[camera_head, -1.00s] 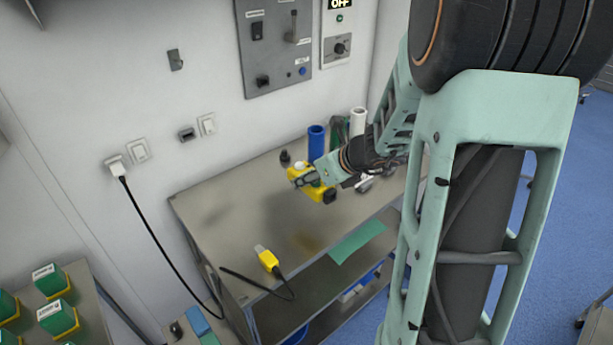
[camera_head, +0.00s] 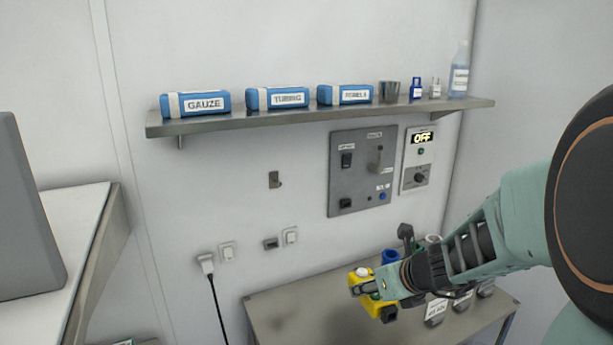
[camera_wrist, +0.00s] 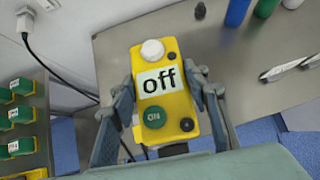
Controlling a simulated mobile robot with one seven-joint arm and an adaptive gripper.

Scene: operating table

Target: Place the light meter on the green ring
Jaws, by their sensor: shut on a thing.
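The light meter (camera_wrist: 172,98) is a yellow box with a white dome, a display reading "off" and a green ON button. My gripper (camera_wrist: 165,88) is shut on it, one finger on each side. In the head view the yellow meter (camera_head: 380,308) is held above the metal table (camera_head: 300,310), near the wall. I cannot make out a green ring in the current views.
A blue cylinder (camera_head: 390,257) stands behind the meter. A shelf (camera_head: 300,118) with boxes and bottles, and a grey switch panel (camera_head: 362,170), are on the wall. Several green-topped yellow blocks (camera_wrist: 22,117) sit at left in the wrist view. The table's left part looks clear.

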